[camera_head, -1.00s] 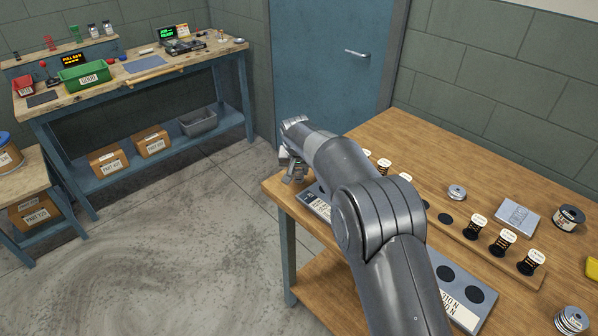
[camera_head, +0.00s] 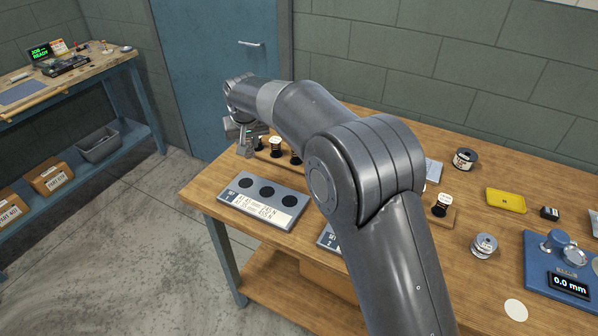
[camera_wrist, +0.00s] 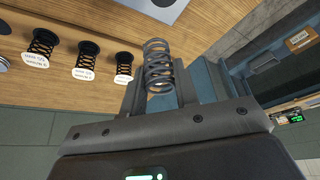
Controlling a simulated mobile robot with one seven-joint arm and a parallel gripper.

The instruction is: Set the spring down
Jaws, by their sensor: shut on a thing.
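My gripper (camera_head: 243,145) is at the far left end of the wooden table, above its back left part. In the wrist view, my gripper (camera_wrist: 160,85) is shut on a grey coil spring (camera_wrist: 158,62), which sticks out past the fingertips. I cannot make out the held spring in the head view. A grey plate (camera_head: 231,188) with three dark round spots and a printed label lies on the table in front of my gripper.
Labelled dark springs (camera_head: 276,147) stand in a row behind the plate; several show in the wrist view (camera_wrist: 84,60). My arm hides the table's middle.

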